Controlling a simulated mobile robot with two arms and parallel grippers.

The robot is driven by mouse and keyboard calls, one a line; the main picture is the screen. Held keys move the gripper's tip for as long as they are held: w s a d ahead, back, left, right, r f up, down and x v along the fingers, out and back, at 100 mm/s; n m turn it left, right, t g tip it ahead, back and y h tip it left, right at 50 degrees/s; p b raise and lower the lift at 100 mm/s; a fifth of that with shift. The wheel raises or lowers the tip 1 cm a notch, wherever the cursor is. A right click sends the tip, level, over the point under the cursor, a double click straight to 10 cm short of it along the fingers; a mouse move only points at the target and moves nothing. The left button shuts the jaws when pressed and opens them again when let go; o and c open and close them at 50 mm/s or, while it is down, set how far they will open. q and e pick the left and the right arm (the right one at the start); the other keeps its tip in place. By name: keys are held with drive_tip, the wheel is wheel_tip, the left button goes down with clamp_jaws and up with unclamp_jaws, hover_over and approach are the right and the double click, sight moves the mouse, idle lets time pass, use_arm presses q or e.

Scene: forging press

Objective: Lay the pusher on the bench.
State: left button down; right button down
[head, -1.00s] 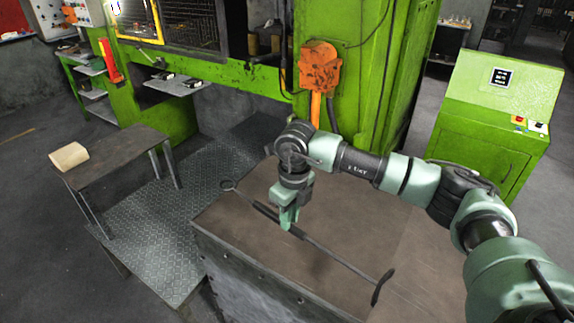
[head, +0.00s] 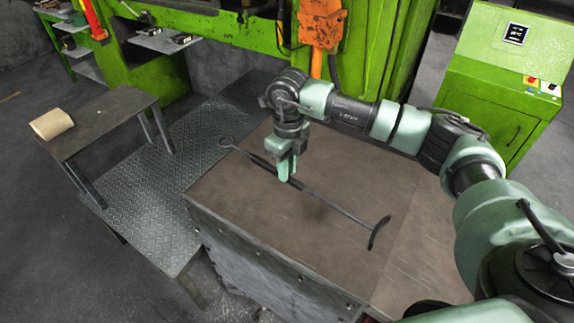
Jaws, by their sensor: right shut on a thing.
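The pusher (head: 335,208) is a long thin dark rod with a ring at its far left end and a curved crosspiece at its near right end. My right gripper (head: 284,176) points down and is shut on the rod, nearer the ring end. The bench (head: 330,255) is a large brown-topped block below it. The pusher lies over the bench top, with the ring end reaching past the bench's left edge. I cannot tell whether the rod touches the top. My left gripper is not in view.
A green control cabinet (head: 500,85) stands at right. Most of the bench top is clear.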

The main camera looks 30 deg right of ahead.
wheel_tip(320, 180, down, 4)
drive_tip(key=shift+r+b, duration=0.2)
drive_tip(key=shift+b, duration=0.7)
wheel_tip(320, 180, down, 4)
drive_tip(key=b, duration=0.3)
drive_tip(key=shift+w+r, duration=0.1)
drive_tip(key=shift+r, duration=0.1)
drive_tip(key=c, duration=1.3)
unclamp_jaws()
drive_tip(key=shift+o, duration=0.2)
